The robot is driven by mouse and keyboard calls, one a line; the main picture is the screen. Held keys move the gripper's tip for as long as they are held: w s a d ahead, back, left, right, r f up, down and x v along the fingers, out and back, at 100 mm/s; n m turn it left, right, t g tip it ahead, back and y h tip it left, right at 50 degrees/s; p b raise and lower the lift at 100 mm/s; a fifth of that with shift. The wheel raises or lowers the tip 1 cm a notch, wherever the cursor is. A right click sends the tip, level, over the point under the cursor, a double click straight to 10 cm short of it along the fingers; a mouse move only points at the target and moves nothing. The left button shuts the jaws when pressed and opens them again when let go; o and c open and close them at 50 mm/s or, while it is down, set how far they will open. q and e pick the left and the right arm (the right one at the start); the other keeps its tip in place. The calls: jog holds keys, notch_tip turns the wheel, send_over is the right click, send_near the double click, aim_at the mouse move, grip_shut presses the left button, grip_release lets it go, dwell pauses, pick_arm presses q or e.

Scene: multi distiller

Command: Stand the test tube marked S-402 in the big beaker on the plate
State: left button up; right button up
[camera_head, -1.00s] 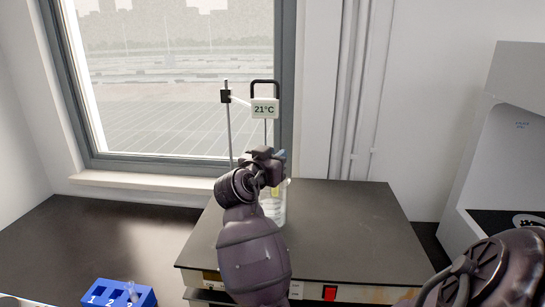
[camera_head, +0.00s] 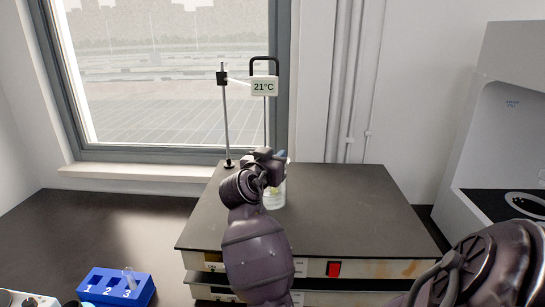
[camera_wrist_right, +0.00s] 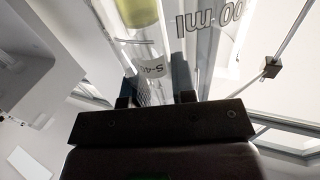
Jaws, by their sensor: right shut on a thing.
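The big beaker (camera_head: 275,198) is clear glass and stands on the dark plate (camera_head: 345,205). My right gripper (camera_head: 272,158) is at the beaker's top, partly covering it. In the right wrist view it (camera_wrist_right: 157,95) is shut on a clear test tube (camera_wrist_right: 130,45) with a label reading "S-40", the rest cut off, and yellow-green contents. The beaker's volume marking (camera_wrist_right: 215,17) shows close to the tube in the wrist view. I cannot tell whether the tube's lower end is inside the beaker or touches its bottom. My left gripper is not in view.
A thermometer display (camera_head: 264,87) reading 21°C and a thin stand rod (camera_head: 226,125) rise behind the beaker. The plate's right part is clear.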

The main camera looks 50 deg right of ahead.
jog(key=o, duration=1)
dwell(0.4)
jog(key=shift+r, duration=0.1)
jog(key=shift+r+p, duration=0.8)
jog(key=shift+r, duration=0.5)
jog(key=shift+r+p, duration=0.4)
jog(key=shift+r, duration=0.65)
jog(key=shift+r+p, duration=0.15)
jog(key=shift+p, duration=0.15)
